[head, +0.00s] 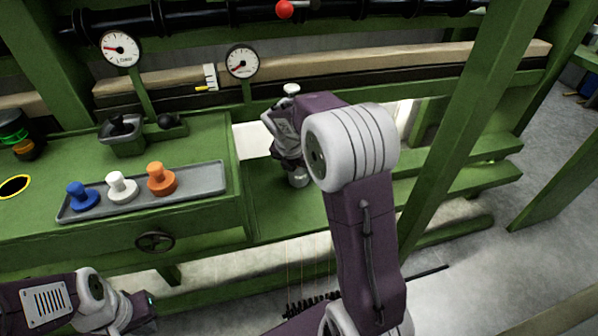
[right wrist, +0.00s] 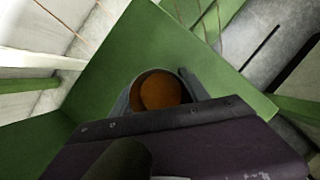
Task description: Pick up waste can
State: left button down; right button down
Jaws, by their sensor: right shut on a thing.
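A round brown-orange can (right wrist: 160,92), which I take as the waste can, sits between the two grey fingers of my right gripper (right wrist: 157,76) in the right wrist view. The fingers are shut on it, one on each side, over a green surface. I look into its open top and see an orange-brown inside. In the head view my right gripper (head: 298,178) points down at the green shelf right of the bench, and my wrist mostly hides the can there. My left gripper (head: 143,309) is at the lower left, apart from everything; its fingers are too unclear to read.
A grey tray (head: 208,181) on the green bench holds a blue spool (head: 82,198), a white spool (head: 121,188) and an orange spool (head: 161,180). A handwheel (head: 155,242) sticks out of the bench front. A slanted green post (head: 462,130) stands right of my right arm.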

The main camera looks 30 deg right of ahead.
jog(key=shift+s+r, duration=0.1)
jog(key=shift+r, duration=0.1)
jog(key=s+d+r+p, duration=0.1)
jog(key=s+r+p, duration=0.6)
jog(key=s, duration=0.6)
jog(key=shift+s+r, duration=0.3)
jog(key=shift+s, duration=0.1)
